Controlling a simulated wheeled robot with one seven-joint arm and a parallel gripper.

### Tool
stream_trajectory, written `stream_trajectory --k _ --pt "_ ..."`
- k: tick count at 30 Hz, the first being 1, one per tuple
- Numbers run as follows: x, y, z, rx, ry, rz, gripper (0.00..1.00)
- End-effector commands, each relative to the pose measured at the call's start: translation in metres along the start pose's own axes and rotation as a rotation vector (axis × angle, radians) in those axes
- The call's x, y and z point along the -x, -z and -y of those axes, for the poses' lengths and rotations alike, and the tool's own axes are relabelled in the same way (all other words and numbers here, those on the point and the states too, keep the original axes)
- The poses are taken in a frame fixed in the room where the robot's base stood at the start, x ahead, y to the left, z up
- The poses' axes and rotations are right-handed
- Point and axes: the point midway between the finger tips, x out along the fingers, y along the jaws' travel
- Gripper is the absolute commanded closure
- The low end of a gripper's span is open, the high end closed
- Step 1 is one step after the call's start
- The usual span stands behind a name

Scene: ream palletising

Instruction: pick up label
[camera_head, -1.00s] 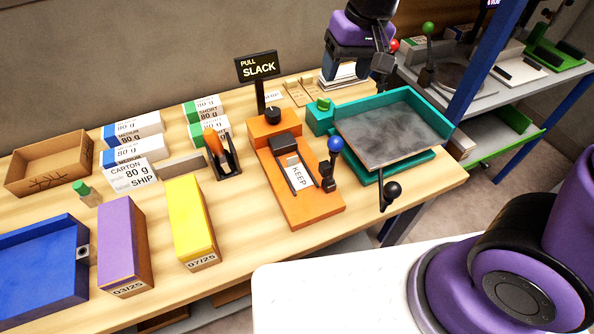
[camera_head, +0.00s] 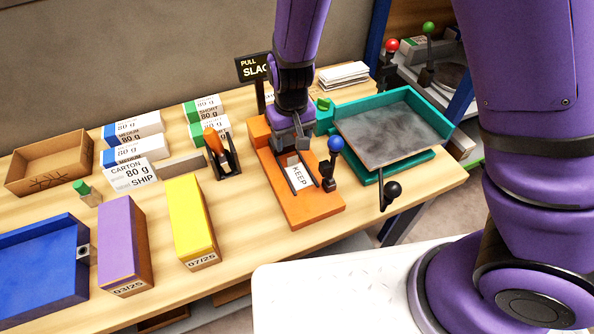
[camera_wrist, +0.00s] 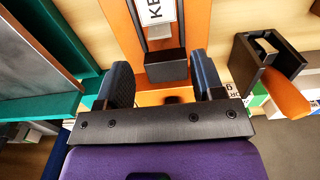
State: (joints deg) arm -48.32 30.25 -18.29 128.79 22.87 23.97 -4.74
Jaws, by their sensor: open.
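The white label marked KEEP (camera_head: 300,176) lies on the orange device (camera_head: 318,208), between two dark rails. In the wrist view part of the label (camera_wrist: 155,12) shows at the top, just beyond a black block (camera_wrist: 166,66) on the orange base. My gripper (camera_head: 290,142) is over the back part of the orange device, behind the label. In the wrist view my gripper (camera_wrist: 160,85) is open, its two dark fingers apart on either side of the black block. I cannot tell whether the fingers touch the block.
A blue-knobbed lever (camera_head: 335,145) stands right of the label. The teal tray (camera_head: 440,122) is farther right. A black holder with an orange-handled tool (camera_head: 222,155) is left. A SLACK sign (camera_head: 254,68) stands behind. A yellow box (camera_head: 192,220) is at front left.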

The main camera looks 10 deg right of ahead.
Motion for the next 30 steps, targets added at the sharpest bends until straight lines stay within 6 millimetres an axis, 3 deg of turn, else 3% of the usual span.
stream_trajectory --k 4,11,21,30 --pt "-0.019 0.0 0.0 -0.001 -0.001 0.002 0.38" --pt "-0.032 0.0 -0.001 -0.001 0.0 0.001 0.38" --pt "-0.072 0.001 -0.001 -0.001 0.0 0.0 0.38" --pt "-0.078 0.001 -0.001 0.0 0.0 -0.001 0.38"
